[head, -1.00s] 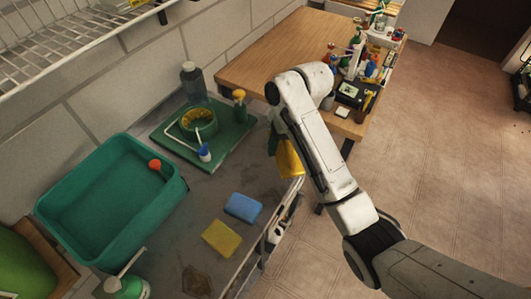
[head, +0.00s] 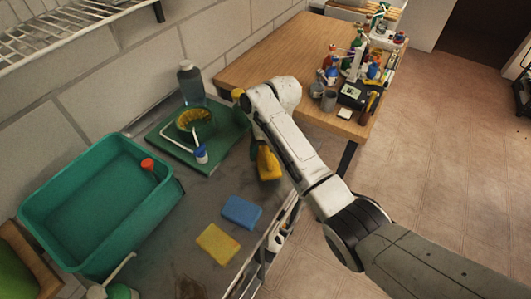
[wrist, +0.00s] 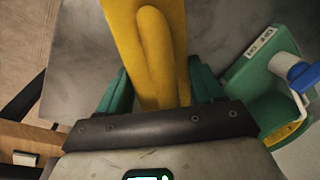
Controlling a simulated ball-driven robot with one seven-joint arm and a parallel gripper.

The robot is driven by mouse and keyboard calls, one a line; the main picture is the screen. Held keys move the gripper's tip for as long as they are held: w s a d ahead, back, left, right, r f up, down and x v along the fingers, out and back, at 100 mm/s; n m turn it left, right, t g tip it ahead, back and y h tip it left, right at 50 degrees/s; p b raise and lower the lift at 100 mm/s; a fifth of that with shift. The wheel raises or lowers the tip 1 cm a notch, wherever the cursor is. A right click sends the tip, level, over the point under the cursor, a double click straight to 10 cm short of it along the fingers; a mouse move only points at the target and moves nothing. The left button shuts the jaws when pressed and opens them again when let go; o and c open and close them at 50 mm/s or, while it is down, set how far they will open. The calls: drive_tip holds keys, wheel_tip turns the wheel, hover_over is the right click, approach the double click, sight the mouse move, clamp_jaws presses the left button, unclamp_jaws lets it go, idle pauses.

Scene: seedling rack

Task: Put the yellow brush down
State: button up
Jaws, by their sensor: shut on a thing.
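The yellow brush (head: 267,163) hangs below my wrist over the grey worktop (head: 205,190) in the head view. It is right of the green board and behind the blue sponge. In the wrist view the yellow brush (wrist: 148,40) fills the space between the green fingers of my gripper (wrist: 160,88). My gripper (head: 257,138) is shut on it and partly hidden by my arm in the head view. Whether the brush touches the worktop, I cannot tell. Its far end is cut off in the wrist view.
A blue sponge (head: 241,212) and a yellow sponge (head: 218,243) lie in front. A green board (head: 222,143) bears a bowl (head: 195,122) and a blue-topped white item (head: 201,154). A teal basin (head: 160,210) stands left. Bare worktop lies between basin and brush.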

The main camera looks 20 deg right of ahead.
drive_tip(key=shift+f, duration=0.65)
drive_tip(key=shift+f, duration=0.15)
drive_tip(key=o, duration=1)
wheel_tip(320, 180, up, 12)
drive_tip(key=d, duration=0.2)
drive_tip(key=shift+d+p, duration=0.15)
drive_tip(key=shift+p, duration=0.3)
drive_tip(key=shift+s, duration=0.15)
